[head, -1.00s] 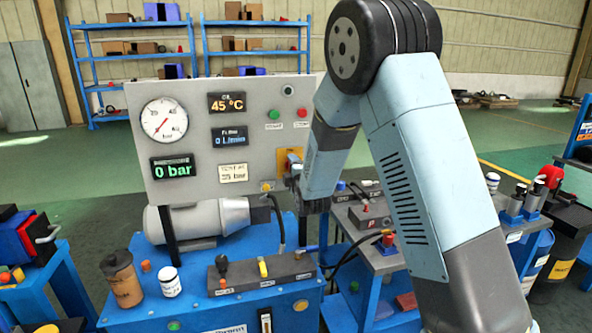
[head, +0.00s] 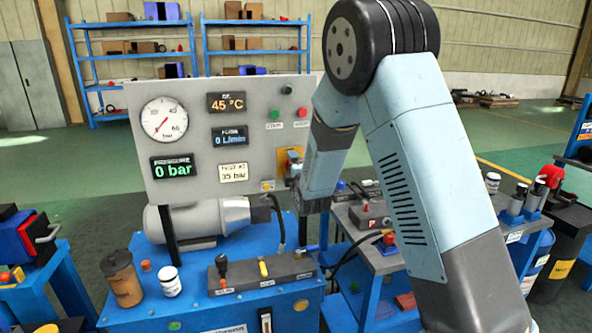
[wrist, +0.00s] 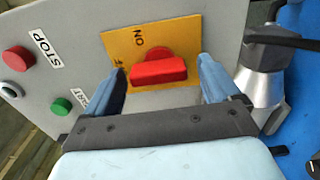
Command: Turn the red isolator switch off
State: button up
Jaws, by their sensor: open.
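The red isolator switch (wrist: 158,70) sits on a yellow plate (wrist: 128,45) on the grey panel. Its red handle lies roughly crosswise in the wrist view. The word ON shows above it and part of another label shows at the plate's left edge. My gripper (wrist: 165,82) is open, with one blue finger on each side of the red handle. I cannot tell whether either finger touches it. In the head view the yellow plate (head: 284,158) shows at the panel's lower right, and my arm hides most of the switch.
A red STOP button (wrist: 18,60) and a green button (wrist: 62,106) are left of the plate in the wrist view. Gauge (head: 164,119) and displays fill the panel's left.

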jog(key=v, duration=1.3)
jog(key=shift+s, duration=0.35)
jog(key=shift+d, duration=0.1)
